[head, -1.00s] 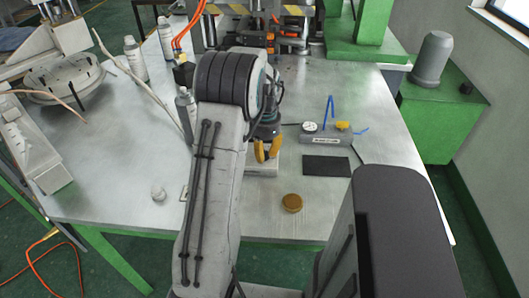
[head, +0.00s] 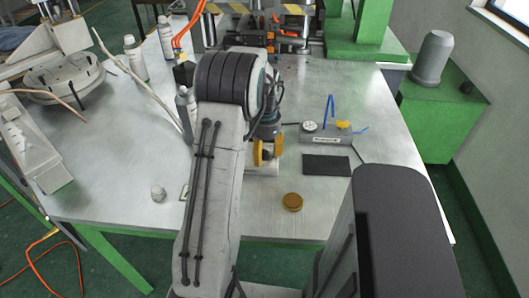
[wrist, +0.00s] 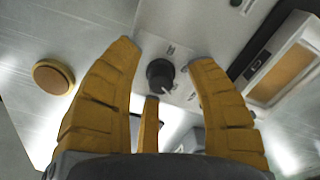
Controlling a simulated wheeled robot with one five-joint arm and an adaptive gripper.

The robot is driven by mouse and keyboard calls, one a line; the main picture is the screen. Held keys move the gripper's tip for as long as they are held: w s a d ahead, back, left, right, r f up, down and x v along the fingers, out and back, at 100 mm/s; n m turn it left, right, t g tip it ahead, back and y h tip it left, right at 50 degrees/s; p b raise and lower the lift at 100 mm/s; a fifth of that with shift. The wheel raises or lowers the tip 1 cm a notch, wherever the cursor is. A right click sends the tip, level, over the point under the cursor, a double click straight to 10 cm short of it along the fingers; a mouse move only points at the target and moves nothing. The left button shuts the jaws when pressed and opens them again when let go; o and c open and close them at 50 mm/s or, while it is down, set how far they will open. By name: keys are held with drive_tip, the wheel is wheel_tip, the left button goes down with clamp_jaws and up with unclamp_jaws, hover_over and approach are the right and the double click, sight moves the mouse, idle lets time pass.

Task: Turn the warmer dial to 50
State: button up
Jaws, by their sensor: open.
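My gripper (head: 266,154) is open, with its yellow fingers pointing down over the front middle of the table in the head view. In the wrist view my gripper (wrist: 165,54) has its fingers spread. The black round dial (wrist: 160,74) shows between the fingertips, with a pale pointer mark toward its lower right and small, unreadable labels around it. No finger visibly grips the dial; the remaining distance to it is unclear. In the head view the dial is hidden by my arm and gripper, and only part of a pale unit (head: 264,171) shows beneath.
A round amber piece (head: 292,202) lies to the right and front of the gripper; the wrist view shows it at left (wrist: 53,77). A dark mat (head: 326,165) and a grey gauge block (head: 325,138) lie at right. Bottles (head: 186,105) stand behind my arm.

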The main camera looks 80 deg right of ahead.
sight(265, 151)
drive_tip(key=shift+r, duration=0.15)
wheel_tip(265, 151, up, 12)
idle(0.6)
idle(0.8)
